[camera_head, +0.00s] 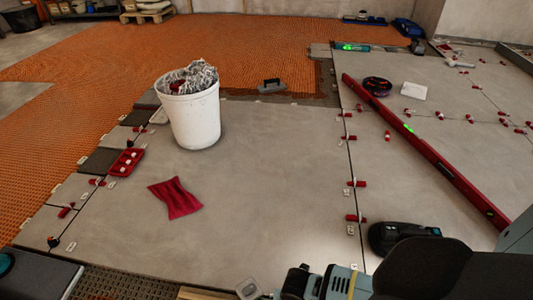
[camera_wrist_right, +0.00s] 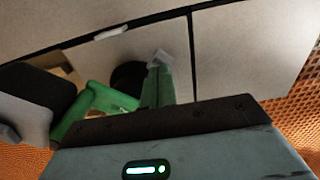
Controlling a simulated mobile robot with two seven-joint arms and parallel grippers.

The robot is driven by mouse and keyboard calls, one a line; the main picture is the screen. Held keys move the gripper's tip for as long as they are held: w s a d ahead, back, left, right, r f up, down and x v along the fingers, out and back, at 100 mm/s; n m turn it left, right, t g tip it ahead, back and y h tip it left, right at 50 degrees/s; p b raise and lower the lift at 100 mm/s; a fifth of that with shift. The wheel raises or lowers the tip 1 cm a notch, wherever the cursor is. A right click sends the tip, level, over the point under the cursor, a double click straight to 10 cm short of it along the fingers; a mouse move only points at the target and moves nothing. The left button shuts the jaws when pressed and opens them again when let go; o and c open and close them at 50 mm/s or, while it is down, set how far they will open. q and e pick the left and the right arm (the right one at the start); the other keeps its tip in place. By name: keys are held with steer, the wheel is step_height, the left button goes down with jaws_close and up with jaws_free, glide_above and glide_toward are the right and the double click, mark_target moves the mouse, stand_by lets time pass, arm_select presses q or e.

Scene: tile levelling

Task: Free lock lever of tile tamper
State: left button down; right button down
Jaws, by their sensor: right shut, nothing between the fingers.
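A black, rounded device (camera_head: 400,237), which looks like the tile tamper, lies on the tiles at the lower right, partly hidden behind my right arm. I cannot make out its lock lever. My right gripper (camera_head: 252,288) is at the bottom edge in the head view, to the left of the device and apart from it. In the right wrist view its pale tip (camera_wrist_right: 160,58) and green fingers show over the tiles, shut and empty. A dark round shape (camera_wrist_right: 130,76) behind the fingers is unclear. My left gripper is not in view.
A white bucket (camera_head: 193,120) stands on the tiles, with a red cloth (camera_head: 175,198) nearby. A red tray (camera_head: 126,162) lies at the left. A long red level (camera_head: 425,150) crosses the right. Red levelling wedges (camera_head: 357,183) line the joints. The central tiles are mostly clear.

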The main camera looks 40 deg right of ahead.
step_height(320, 180, up, 3)
steer(key=p, duration=0.3)
steer(key=shift+r, duration=0.15)
step_height(320, 180, up, 4)
steer(key=p, duration=0.3)
stand_by(0.4)
